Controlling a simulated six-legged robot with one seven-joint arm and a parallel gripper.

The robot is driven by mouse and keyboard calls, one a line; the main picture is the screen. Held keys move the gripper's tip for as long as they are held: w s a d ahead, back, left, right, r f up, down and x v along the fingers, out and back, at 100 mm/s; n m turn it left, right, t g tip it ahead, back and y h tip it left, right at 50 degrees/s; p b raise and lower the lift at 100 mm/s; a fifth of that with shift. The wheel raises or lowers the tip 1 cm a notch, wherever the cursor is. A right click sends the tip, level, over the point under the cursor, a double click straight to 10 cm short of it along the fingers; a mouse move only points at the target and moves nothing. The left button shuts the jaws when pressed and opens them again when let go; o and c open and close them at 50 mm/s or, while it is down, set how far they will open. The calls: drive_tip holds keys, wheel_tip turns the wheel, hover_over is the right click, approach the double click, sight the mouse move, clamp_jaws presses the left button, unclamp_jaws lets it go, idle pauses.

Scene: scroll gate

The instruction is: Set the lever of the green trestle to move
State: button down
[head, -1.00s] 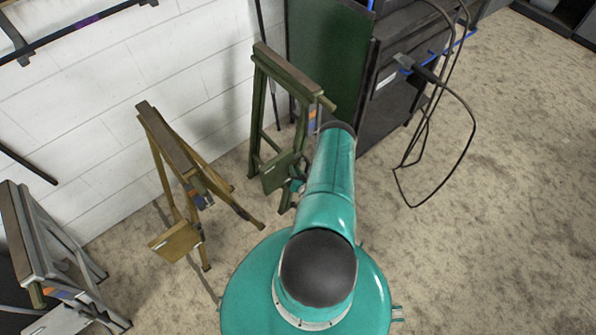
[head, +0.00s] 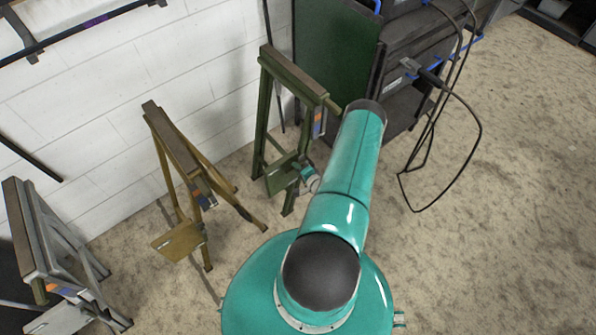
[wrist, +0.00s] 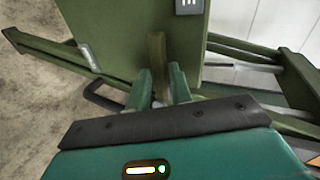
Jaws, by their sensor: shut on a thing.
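The green trestle (head: 264,110) stands upright by the white wall in the head view, with a flat green plate (head: 282,178) low on it. A short brownish-olive lever (wrist: 157,52) stands in front of the panel. My gripper (wrist: 161,82) has its two teal fingers on either side of the lever and is shut on it. In the head view my arm hides part of the area right of the trestle, and the lever cannot be made out.
A yellow-brown trestle (head: 180,150) stands left of the green one, and a grey trestle (head: 32,235) stands at the far left. A dark cabinet (head: 415,60) with hanging black cables (head: 478,120) is at the back right. The carpet on the right is clear.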

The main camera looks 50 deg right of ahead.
drive_tip(key=shift+w+r+m+y, duration=0.1)
drive_tip(key=shift+r+m+y, duration=0.35)
drive_tip(key=shift+m+y, duration=0.05)
drive_tip(key=c, duration=1.6)
unclamp_jaws()
drive_tip(key=shift+d, duration=0.1)
drive_tip(key=v, duration=1.4)
drive_tip(key=shift+f, duration=0.15)
